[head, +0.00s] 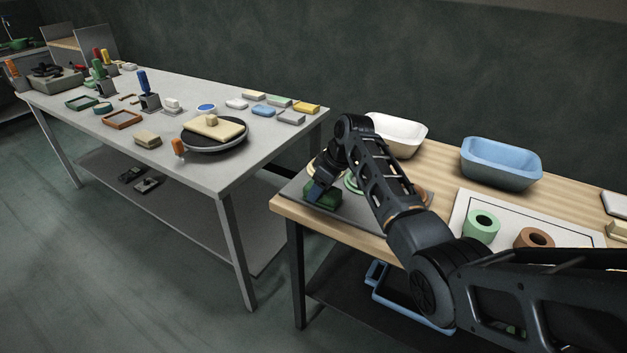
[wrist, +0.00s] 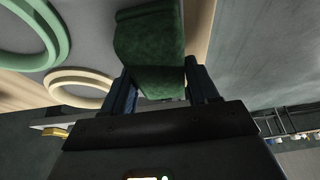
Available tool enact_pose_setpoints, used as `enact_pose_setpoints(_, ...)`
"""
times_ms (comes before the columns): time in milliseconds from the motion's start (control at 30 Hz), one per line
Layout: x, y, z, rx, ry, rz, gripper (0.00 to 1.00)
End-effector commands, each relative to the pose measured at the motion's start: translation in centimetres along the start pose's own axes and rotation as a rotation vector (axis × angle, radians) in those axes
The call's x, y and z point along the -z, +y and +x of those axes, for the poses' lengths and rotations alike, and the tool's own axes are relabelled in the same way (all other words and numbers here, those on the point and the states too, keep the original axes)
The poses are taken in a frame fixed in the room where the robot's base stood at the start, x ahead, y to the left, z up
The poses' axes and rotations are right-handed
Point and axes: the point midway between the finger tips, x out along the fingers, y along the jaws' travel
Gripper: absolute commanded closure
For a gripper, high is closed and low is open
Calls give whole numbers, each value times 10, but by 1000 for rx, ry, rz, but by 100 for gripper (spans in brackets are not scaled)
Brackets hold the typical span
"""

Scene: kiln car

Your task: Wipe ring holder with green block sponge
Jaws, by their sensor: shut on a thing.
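The green block sponge (head: 324,199) is held low at the left end of the wooden table. It also shows in the wrist view (wrist: 150,45), between the two fingers. My gripper (head: 319,191) is shut on it, seen close in the wrist view (wrist: 160,86). The sponge is over the grey board (head: 362,211), which looks like the ring holder and carries rings. A green ring (wrist: 60,40) and a cream ring (wrist: 82,76) are beside the sponge in the wrist view. I cannot tell whether the sponge touches the board. My arm hides part of the board.
A white tub (head: 399,139) and a blue tub (head: 500,165) stand at the back of the wooden table. Green (head: 481,228) and brown (head: 534,238) rolls stand on a white panel to the right. A grey table (head: 277,146) with many small items stands left, across a gap.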

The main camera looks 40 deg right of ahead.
Motion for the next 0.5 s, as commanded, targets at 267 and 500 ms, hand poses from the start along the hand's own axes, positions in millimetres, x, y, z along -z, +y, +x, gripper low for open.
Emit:
enact_pose_setpoints(267, -18, 1, -10, 0, 1, 1, 65)
enact_pose_setpoints(500, -21, 1, -10, -1, 1, 0, 65)
